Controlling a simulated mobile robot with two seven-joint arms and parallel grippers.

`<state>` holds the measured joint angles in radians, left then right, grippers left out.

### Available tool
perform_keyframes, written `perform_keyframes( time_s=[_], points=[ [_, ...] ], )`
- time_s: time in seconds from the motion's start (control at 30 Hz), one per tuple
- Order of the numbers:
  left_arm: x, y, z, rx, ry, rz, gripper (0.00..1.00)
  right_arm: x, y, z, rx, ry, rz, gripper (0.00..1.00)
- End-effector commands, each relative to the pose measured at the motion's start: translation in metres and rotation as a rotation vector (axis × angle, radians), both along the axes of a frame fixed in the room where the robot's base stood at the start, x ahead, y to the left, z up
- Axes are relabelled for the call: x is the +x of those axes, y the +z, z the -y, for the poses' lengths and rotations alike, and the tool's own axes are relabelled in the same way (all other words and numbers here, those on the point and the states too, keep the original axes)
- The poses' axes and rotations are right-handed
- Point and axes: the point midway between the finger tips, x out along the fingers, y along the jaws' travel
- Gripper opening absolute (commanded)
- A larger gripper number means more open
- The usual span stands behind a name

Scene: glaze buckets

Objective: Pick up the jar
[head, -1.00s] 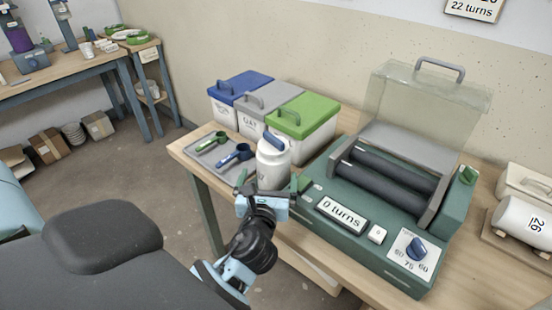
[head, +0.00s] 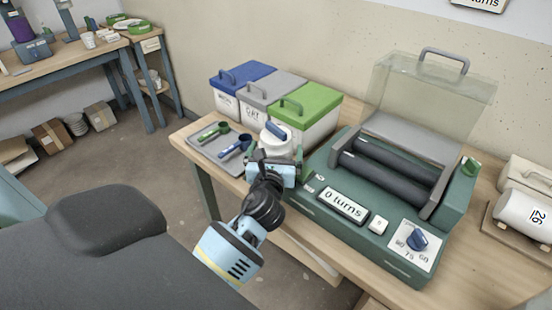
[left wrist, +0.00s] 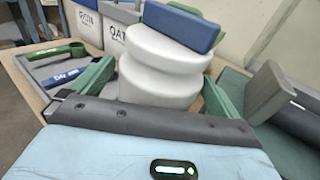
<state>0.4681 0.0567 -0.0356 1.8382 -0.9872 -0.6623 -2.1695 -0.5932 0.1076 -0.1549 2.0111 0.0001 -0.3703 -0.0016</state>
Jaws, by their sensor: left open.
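The white jar (head: 276,146) with a blue bar on its lid (head: 279,130) stands on the wooden table, between the bins and the green roller machine. My left gripper (head: 275,157) is at the jar's near side and hides its lower part. In the left wrist view the jar (left wrist: 163,78) is between the two green fingers of the left gripper (left wrist: 160,88), which are spread apart. I cannot tell whether either finger touches it. My right gripper is in neither view.
A tray (head: 204,149) with a green and a blue scoop lies left of the jar. Blue, grey and green-lidded bins (head: 318,124) stand behind it. The roller machine (head: 385,231) is close on the right. Another white jar (head: 521,220), marked 26, lies far right.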

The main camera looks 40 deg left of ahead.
Motion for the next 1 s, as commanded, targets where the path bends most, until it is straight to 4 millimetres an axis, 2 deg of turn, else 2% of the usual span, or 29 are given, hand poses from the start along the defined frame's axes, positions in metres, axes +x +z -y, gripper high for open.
perform_keyframes(
  time_s=[0.1, 0.37, 0.77, 0.8, 1.0],
  points=[
    [0.0082, -0.0009, -0.0048, 0.001, 0.000, 0.000, 1.00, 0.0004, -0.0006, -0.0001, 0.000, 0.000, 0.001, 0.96],
    [0.0095, -0.0011, -0.0056, 0.001, -0.001, 0.000, 1.00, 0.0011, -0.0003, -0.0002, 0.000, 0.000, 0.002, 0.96],
    [0.0094, -0.0010, -0.0055, 0.001, 0.000, 0.000, 0.48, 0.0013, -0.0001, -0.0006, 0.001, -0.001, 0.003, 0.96],
    [0.0100, 0.0026, -0.0055, 0.004, -0.002, 0.007, 0.45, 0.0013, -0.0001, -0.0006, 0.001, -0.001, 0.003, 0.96],
    [0.0101, 0.0033, -0.0055, 0.003, -0.002, 0.008, 0.45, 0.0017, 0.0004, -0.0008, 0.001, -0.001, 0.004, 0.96]
  ],
)
